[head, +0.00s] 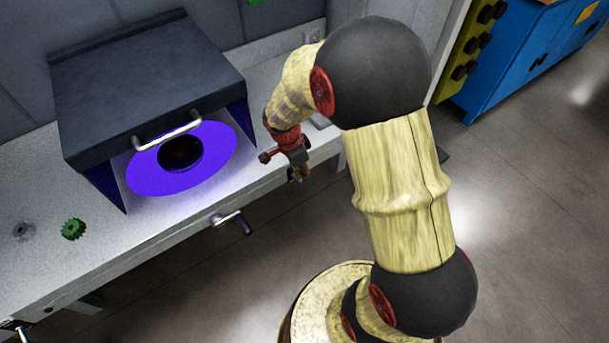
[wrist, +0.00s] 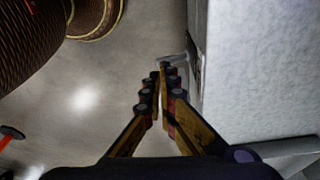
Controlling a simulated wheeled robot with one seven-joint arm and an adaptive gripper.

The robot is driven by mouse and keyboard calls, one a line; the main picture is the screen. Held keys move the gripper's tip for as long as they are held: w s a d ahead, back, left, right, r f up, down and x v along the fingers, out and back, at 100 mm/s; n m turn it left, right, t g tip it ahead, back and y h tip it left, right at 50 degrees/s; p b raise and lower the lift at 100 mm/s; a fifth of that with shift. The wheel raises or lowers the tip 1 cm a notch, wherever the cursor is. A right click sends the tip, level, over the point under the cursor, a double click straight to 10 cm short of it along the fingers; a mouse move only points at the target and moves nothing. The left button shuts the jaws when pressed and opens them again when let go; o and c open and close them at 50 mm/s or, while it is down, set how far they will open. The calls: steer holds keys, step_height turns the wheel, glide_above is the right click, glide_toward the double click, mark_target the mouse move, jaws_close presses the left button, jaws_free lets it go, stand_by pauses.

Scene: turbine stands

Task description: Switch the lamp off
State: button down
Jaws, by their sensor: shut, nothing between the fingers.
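The lamp's violet light (head: 215,150) glows on a round plate inside a dark hooded box (head: 145,75) on the bench; the lamp itself is hidden under the hood. My gripper (head: 298,175) is just off the bench's front edge, to the right of the hood, pointing down. In the wrist view its fingers (wrist: 164,66) are shut at the tips with nothing between them. A crank-like lever (head: 232,222) with a dark grip sticks out of the bench front, left of my gripper and apart from it. A metal bar (wrist: 176,58) shows beyond the fingertips. I cannot tell which part is the lamp's switch.
The hood has a pale metal handle (head: 167,130). A green gear (head: 73,229) and a grey gear (head: 24,231) lie on the bench at left. A blue cabinet (head: 520,55) and a yellow-green panel with dark knobs (head: 468,50) stand at back right. The floor at right is clear.

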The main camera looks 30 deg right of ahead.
steer(key=shift+s+f+b, duration=0.8)
steer(key=shift+f+b, duration=0.25)
steer(key=shift+f, duration=0.05)
steer(key=shift+w+r, duration=0.1)
steer(key=shift+w, duration=0.05)
steer(key=shift+w+r, duration=0.3)
steer(key=shift+w, duration=0.25)
